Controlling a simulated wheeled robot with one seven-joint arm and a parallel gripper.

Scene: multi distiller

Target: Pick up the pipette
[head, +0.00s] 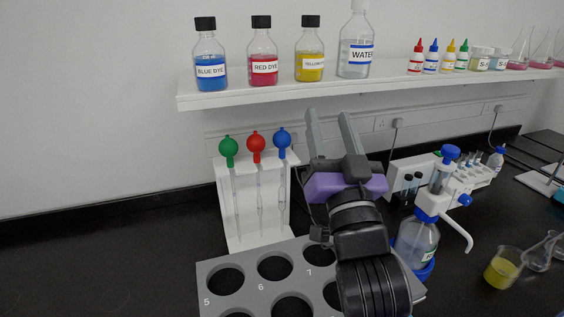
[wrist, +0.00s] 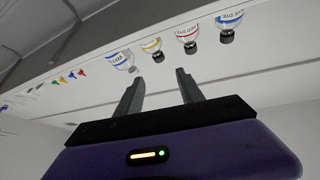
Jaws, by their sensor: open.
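Three pipettes hang upright in a white stand on the black bench in the head view. One has a green bulb (head: 229,150), one a red bulb (head: 256,145) and one a blue bulb (head: 282,141), with clear glass stems below. My gripper (head: 328,126) is open and empty, its two fingers pointing up, just right of the blue-bulbed pipette and apart from it. In the wrist view my gripper (wrist: 157,92) also shows open with nothing between its fingers, pointing up toward the shelf bottles. The pipettes are not visible in the wrist view.
A grey tray with numbered holes (head: 239,264) lies in front of the pipette stand (head: 239,242). A wall shelf (head: 300,91) above carries dye bottles, a water bottle and small droppers. A dispenser bottle (head: 417,243) and a beaker of yellow liquid (head: 500,270) stand to the right.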

